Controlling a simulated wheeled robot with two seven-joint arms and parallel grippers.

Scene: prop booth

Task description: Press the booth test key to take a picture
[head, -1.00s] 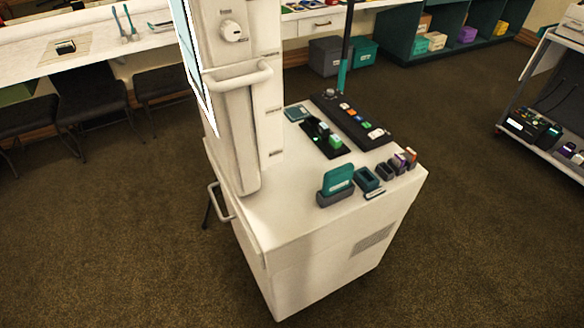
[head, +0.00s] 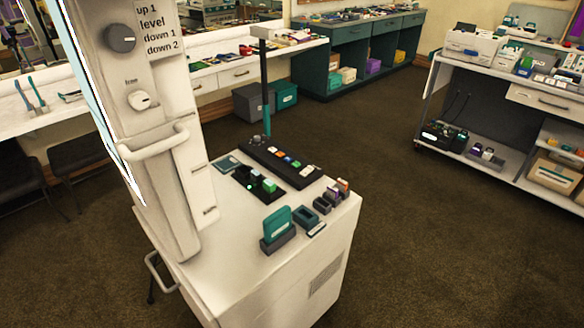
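The white booth cabinet (head: 240,290) stands in the lower middle of the head view. A white column (head: 165,90) rises from its left side, with a dark knob (head: 119,38) beside a label reading "up 1, level, down 1, down 2". A smaller white knob (head: 139,100) and a handle (head: 158,142) are below. On the cabinet top lies a black strip (head: 252,150) with several small coloured keys (head: 289,160). A black tray (head: 262,195) with a green block (head: 269,185) lies beside it. I cannot tell which key is the test key. Neither gripper is in view.
A teal block in a grey holder (head: 277,240) and several small holders (head: 321,205) line the cabinet's front edge. A dark pole (head: 265,90) stands behind the strip. A loaded white cart (head: 470,165) is at right. Brown carpet (head: 420,260) between is clear.

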